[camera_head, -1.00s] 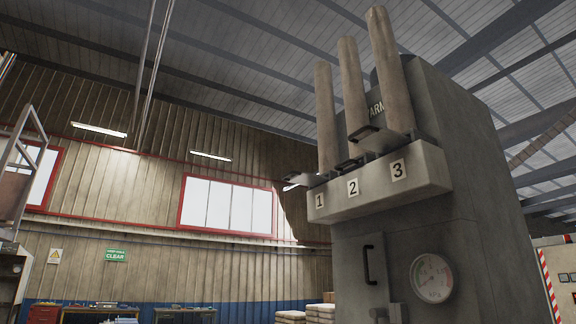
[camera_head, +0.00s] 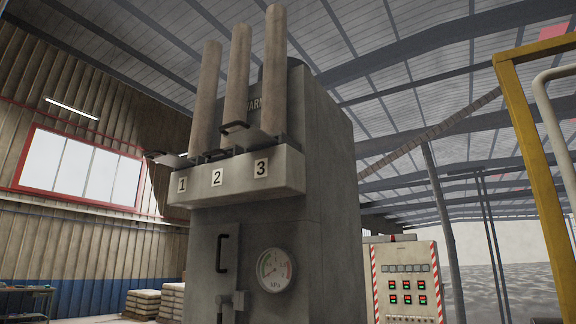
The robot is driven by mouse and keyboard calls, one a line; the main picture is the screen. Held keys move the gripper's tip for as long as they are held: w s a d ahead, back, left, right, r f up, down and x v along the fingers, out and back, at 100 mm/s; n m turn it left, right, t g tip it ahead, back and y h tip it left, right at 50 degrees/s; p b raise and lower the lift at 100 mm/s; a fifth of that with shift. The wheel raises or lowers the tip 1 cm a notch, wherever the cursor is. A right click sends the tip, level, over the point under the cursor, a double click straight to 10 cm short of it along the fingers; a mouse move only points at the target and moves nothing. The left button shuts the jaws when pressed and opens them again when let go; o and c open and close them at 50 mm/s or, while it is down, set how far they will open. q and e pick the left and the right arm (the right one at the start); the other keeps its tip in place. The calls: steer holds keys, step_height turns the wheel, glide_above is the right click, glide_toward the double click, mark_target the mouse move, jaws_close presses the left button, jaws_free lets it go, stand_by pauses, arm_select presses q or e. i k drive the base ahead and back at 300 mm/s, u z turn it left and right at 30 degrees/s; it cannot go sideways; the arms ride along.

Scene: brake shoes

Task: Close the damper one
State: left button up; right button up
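A tall grey machine cabinet (camera_head: 270,220) stands in the middle of the view, with three upright pipes on top. The label 1 (camera_head: 182,184) is at the left of its front ledge (camera_head: 236,176), below the leftmost pipe (camera_head: 206,100). A flat plate, damper one (camera_head: 174,160), sticks out left of that pipe's foot with a dark handle at its outer end. Dark handles also show by the pipes above label 2 (camera_head: 216,178) and label 3 (camera_head: 261,168). How far each plate is in is hard to tell. Neither gripper is in view.
The cabinet front has a door handle (camera_head: 221,253) and a round pressure gauge (camera_head: 274,269). A control panel (camera_head: 405,280) with striped edges stands to the right. A yellow frame (camera_head: 545,160) rises at the far right. Stacked sacks (camera_head: 171,302) lie at the lower left.

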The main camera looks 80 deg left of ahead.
mark_target(169, 160)
steer(key=z, duration=1.25)
steer(key=k, duration=2.55)
steer(key=u, duration=2.35)
